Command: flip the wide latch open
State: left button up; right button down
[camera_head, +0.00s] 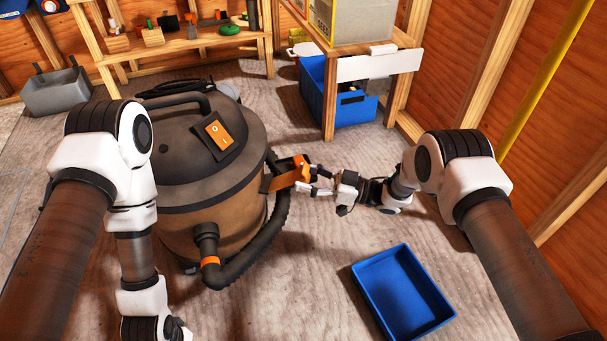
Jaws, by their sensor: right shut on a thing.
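A large drum-shaped shop vacuum with a dark lid and brown body (175,210) stands on the floor at left of centre. The wide latch (280,182) is an orange piece at the right side of the drum, near the lid's rim, and it sticks outward toward my gripper. My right gripper (308,181) reaches in from the right and is shut on the outer end of the latch. Its fingertips partly hide that end. My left arm hangs in front of the vacuum's left side; only part of my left gripper (176,330) shows at the bottom edge, its fingers unclear.
A black hose (250,262) curls around the vacuum's front and right, close below the latch. An empty blue tray (403,292) lies on the floor at lower right. A wooden bench (329,100) with a blue bin (357,112) stands behind. Floor between vacuum and tray is clear.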

jog(key=shift+s+d+f+y+b, duration=0.1)
jog(key=shift+d+f+y+b, duration=0.05)
jog(key=shift+f+y+b, duration=0.55)
jog(key=shift+f, duration=0.1)
jog(key=shift+c, duration=2.2)
grip_release()
